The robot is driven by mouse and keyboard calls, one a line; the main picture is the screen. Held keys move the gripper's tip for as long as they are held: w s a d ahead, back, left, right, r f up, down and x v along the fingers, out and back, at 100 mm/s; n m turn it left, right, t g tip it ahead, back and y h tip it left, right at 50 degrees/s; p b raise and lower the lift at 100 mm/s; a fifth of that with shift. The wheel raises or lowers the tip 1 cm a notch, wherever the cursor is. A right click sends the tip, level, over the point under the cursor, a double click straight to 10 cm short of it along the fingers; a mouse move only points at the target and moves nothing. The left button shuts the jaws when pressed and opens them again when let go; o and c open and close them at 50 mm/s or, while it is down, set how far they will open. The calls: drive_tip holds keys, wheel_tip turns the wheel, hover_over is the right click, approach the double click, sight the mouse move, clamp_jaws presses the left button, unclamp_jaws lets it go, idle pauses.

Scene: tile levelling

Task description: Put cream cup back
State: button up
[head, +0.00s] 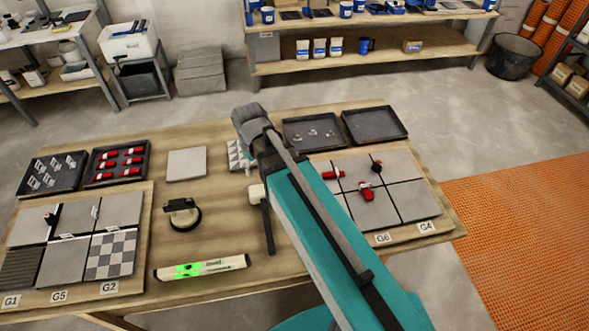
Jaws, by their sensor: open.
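No cup can be made out for certain as cream. A round black-rimmed tool with a dark handle on top, which looks like a suction cup (184,217), lies on the wooden table left of centre. Its middle looks pale brown, and I cannot tell whether that is its own colour or the wood. My teal and grey arm reaches across the right half of the table. I cannot make out my gripper in this view. My arm hides part of the table and of the right tile board (408,232).
A mallet (257,191) with a cream head lies beside my arm. A green-lit level (202,268) lies near the front edge.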

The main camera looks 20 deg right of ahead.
drive_tip(key=s+d+m, duration=0.4)
drive_tip(key=d+m, duration=0.1)
drive_tip(key=d, duration=0.5)
drive_tip(key=shift+s+d+m, duration=0.25)
drive_tip(key=shift+m, duration=0.05)
drive_tip(key=shift+c, duration=0.6)
drive_tip(key=shift+a, duration=0.1)
